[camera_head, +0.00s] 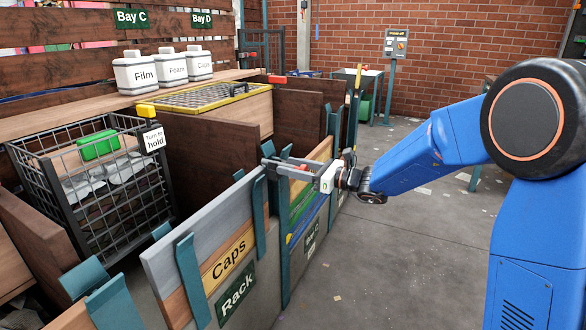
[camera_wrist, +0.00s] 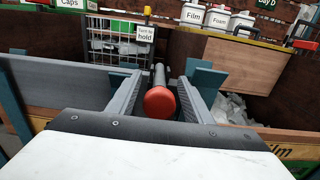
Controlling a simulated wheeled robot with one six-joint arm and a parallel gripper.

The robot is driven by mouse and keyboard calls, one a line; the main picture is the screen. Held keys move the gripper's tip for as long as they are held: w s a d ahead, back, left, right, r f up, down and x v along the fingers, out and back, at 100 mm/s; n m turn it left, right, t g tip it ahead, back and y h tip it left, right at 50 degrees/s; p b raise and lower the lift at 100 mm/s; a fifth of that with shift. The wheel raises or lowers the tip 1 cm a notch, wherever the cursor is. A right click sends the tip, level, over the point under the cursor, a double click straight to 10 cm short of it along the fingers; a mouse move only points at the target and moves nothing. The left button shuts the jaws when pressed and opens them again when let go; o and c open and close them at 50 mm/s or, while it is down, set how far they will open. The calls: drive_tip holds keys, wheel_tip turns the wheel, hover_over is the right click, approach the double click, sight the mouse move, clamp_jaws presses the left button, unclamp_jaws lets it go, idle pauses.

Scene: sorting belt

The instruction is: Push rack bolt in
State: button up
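The rack bolt shows in the wrist view as a grey rod with a round red end (camera_wrist: 159,102). It points away from my gripper, towards the mesh cage. My gripper (camera_wrist: 158,88) is open, with one finger on each side of the bolt. Gaps show between the red end and both fingers. In the head view my gripper (camera_head: 280,164) is over the top edge of the rack panels, and a small red spot (camera_head: 303,167) shows at its fingers. The rack (camera_head: 236,294) carries a "Rack" sign and a "Caps" board. How deep the bolt sits is hidden.
A wire cage (camera_head: 95,185) with a green item and a "Turn to hold" sign stands at left. A yellow-rimmed mesh cover (camera_head: 205,95) and white Film, Foam and Caps tubs (camera_head: 135,73) are behind. Teal posts (camera_head: 190,280) rise along the rack. Open floor (camera_head: 400,250) lies right.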

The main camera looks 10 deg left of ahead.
drive_tip(key=v, duration=1.7)
drive_tip(key=shift+d, duration=0.2)
